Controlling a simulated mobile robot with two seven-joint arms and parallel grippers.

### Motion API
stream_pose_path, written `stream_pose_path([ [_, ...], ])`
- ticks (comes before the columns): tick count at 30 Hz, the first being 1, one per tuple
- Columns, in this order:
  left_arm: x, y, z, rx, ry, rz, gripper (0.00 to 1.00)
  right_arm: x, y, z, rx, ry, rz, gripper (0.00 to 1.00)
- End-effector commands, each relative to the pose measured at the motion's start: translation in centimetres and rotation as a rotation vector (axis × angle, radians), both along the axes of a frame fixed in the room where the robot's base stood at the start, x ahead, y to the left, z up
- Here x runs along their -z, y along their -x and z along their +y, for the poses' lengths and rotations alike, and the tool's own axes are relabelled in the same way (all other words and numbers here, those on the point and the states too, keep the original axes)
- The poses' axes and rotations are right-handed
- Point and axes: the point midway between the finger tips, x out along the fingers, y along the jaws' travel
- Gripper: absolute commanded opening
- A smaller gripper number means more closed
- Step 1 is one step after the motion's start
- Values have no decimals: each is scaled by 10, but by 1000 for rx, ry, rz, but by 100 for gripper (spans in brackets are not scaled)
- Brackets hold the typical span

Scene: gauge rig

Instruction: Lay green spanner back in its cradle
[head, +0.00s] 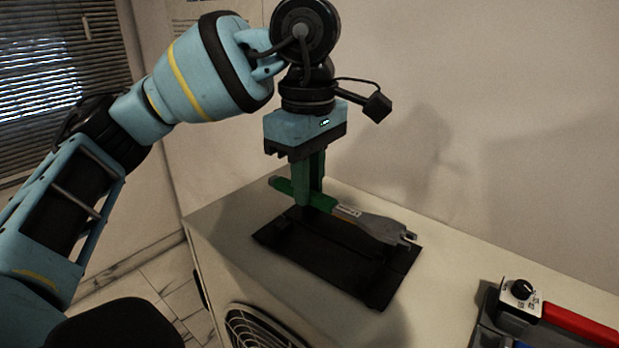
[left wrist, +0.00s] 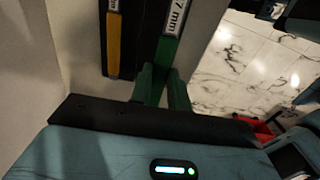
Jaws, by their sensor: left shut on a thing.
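The green spanner (head: 291,190) has a green handle, a white label and a grey open-ended head. My left gripper (head: 308,196) points down and is shut on its green handle. The spanner is over the far side of the black cradle (head: 335,268), its head toward the right; I cannot tell whether it touches. In the left wrist view the green handle (left wrist: 168,48) runs up from between the fingers (left wrist: 163,82), with a label ending in "7 mm". A yellow-handled spanner (left wrist: 113,45) lies in the cradle beside it. My right gripper is not in view.
The cradle is on a white cabinet top (head: 455,275) against a wall. A round fan grille (head: 262,328) is in the cabinet's front. A device with a black dial (head: 521,289) and a red bar (head: 580,325) stands at the lower right. The top between is clear.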

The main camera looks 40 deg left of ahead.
Motion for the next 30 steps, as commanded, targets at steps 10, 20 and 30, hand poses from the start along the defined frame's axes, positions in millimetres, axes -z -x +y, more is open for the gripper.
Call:
stream_pose_path([
  [10, 16, -1, 1, 0, 1, 4, 0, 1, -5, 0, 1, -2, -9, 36],
  [20, 44, -1, 1, 0, 2, 3, 0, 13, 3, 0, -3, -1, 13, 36],
  [30, 53, 0, 1, 0, 2, -1, 0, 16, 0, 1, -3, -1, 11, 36],
])
